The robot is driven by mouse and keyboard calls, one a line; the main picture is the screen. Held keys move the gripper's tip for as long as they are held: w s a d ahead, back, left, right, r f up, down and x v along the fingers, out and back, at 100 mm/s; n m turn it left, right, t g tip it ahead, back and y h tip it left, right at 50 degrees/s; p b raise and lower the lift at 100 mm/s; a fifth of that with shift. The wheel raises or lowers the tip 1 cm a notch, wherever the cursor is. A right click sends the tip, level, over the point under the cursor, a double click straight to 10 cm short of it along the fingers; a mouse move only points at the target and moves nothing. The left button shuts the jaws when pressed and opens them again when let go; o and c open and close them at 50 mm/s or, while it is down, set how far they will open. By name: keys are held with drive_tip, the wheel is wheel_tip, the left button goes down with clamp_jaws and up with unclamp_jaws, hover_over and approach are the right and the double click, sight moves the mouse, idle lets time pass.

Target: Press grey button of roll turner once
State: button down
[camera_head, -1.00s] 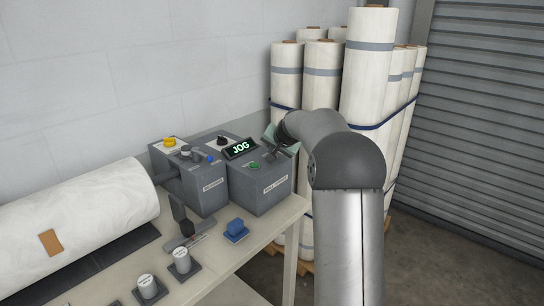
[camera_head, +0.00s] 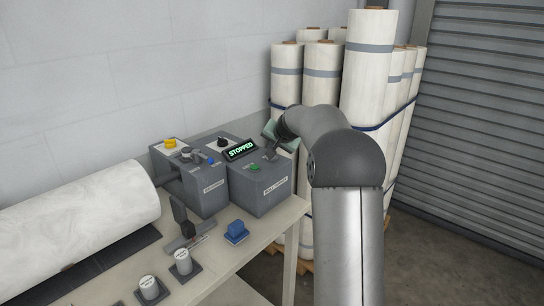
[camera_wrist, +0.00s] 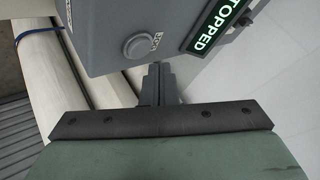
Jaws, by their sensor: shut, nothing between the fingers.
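The roll turner (camera_head: 262,190) is a grey box at the back right end of the table, with a green button (camera_head: 254,168) on top. Its display (camera_head: 241,151) reads STOPPED in green, and it also shows in the wrist view (camera_wrist: 214,25). The round grey button (camera_wrist: 139,45) shows in the wrist view on the box's face; in the head view my gripper hides it. My gripper (camera_wrist: 157,70) is shut and empty. Its fingertips show just below and right of the grey button in the wrist view and appear apart from it. In the head view it is over the box's right side (camera_head: 273,152).
A second grey control box (camera_head: 203,190) with yellow and blue buttons stands left of the roll turner. A large white roll (camera_head: 80,225) lies at the left. Wrapped upright rolls (camera_head: 366,80) stand close behind my arm. A blue item (camera_head: 236,231) sits on the table (camera_head: 235,265).

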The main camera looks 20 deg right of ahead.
drive_tip(key=shift+r+p, duration=1.3)
drive_tip(key=shift+r, duration=0.9)
